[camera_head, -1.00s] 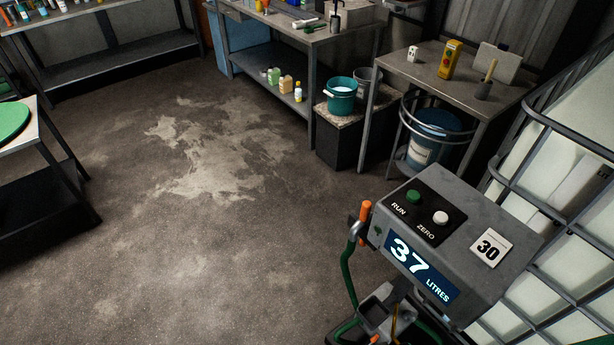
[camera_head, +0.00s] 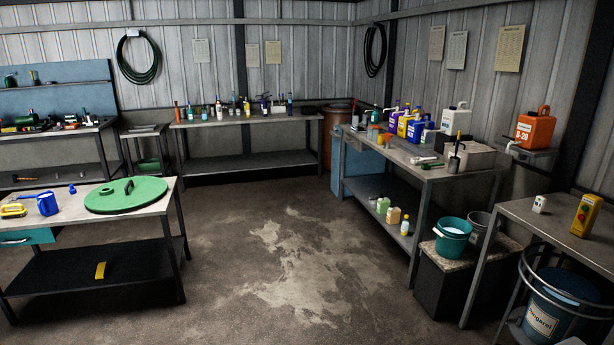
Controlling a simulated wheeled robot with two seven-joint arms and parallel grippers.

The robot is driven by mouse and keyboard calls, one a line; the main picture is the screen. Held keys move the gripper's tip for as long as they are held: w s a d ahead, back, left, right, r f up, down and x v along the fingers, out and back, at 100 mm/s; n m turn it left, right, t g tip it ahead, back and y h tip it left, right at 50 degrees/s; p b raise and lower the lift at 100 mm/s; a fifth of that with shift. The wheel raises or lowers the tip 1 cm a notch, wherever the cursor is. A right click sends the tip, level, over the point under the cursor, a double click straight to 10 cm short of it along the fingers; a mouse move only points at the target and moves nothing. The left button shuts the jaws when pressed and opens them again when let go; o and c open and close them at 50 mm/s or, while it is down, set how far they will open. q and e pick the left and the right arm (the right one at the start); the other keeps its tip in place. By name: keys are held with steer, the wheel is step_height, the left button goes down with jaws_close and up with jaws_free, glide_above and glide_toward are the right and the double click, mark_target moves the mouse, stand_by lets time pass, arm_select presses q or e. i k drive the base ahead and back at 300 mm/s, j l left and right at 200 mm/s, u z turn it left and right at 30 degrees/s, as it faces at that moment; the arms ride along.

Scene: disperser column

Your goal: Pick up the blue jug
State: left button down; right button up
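A blue jug (camera_head: 47,203) stands upright on the table (camera_head: 70,228) at the left, near its left end. A blue piece with a long shape (camera_head: 28,196) lies just behind it, and I cannot tell whether it is part of the jug. A yellow object (camera_head: 13,210) is to the jug's left and a large green round lid (camera_head: 126,194) is to its right. Neither of my grippers is in view.
Open concrete floor (camera_head: 280,270) lies between the left table and the right benches. A teal bucket (camera_head: 452,235) on a dark stand, a grey bucket (camera_head: 481,226) and a drum labelled "Angarel" (camera_head: 548,310) are at the right. A bench (camera_head: 250,121) with several bottles runs along the back.

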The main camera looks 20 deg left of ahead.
mark_target(47, 205)
steer(key=u, duration=2)
steer(key=i+z, duration=0.35)
steer(key=i, duration=0.25)
steer(key=i+j+z, duration=0.2)
steer(key=i+z, duration=0.15)
steer(key=i, duration=0.25)
steer(key=i+l, duration=0.1)
steer(key=i, duration=0.75)
steer(key=i+l+u, duration=0.1)
steer(key=i, duration=0.75)
